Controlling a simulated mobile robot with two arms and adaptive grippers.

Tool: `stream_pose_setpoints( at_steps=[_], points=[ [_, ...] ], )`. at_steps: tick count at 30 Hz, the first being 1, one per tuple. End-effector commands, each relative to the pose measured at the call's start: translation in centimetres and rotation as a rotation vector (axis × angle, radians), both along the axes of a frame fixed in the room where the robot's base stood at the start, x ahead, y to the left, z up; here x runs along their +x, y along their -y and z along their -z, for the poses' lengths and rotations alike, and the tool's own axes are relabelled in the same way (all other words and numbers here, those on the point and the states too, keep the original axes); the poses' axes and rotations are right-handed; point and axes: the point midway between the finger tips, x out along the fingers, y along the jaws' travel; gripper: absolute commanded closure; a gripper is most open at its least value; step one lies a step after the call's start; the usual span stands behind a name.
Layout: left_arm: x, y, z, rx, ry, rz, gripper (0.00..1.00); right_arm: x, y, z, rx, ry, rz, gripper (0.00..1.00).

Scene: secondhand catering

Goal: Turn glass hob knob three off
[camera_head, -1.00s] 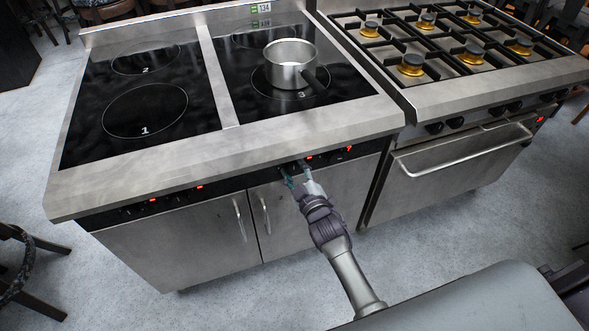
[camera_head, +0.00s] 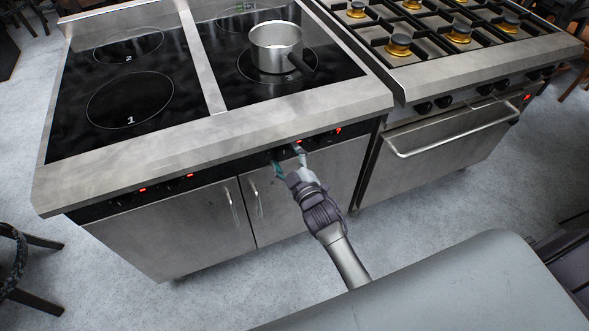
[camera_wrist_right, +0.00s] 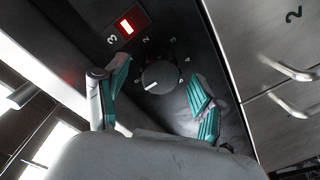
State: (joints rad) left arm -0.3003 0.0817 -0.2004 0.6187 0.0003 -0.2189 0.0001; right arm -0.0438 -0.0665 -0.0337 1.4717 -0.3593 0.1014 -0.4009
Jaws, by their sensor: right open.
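The glass hob knob (camera_wrist_right: 158,77) is a round dark dial beside a "3" label, with a pale mark pointing toward the lower left in the right wrist view. Numbers ring it, and a red-lit display (camera_wrist_right: 127,28) sits next to it. My right gripper (camera_head: 286,158) is at the hob's front panel in the head view. In the right wrist view it is open (camera_wrist_right: 160,76), its teal-padded fingers on either side of the knob; I cannot tell whether they touch it. In the head view the gripper largely hides this knob. My left gripper is not in view.
A steel saucepan (camera_head: 276,47) stands on the glass hob (camera_head: 222,80) at zone 3, its dark handle pointing toward the front. A gas range (camera_head: 440,100) with several burners stands to the right. Cabinet doors (camera_head: 170,228) with upright handles lie below the panel. A chair is at the left.

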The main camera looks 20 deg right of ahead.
Motion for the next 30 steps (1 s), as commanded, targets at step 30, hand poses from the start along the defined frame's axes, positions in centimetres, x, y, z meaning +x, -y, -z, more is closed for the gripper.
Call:
stream_pose_setpoints(
  at_steps=[30],
  points=[
    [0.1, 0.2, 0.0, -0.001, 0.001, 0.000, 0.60, -10.8, 0.7, -0.5, 0.000, 0.000, 0.000, 0.31]
  ],
)
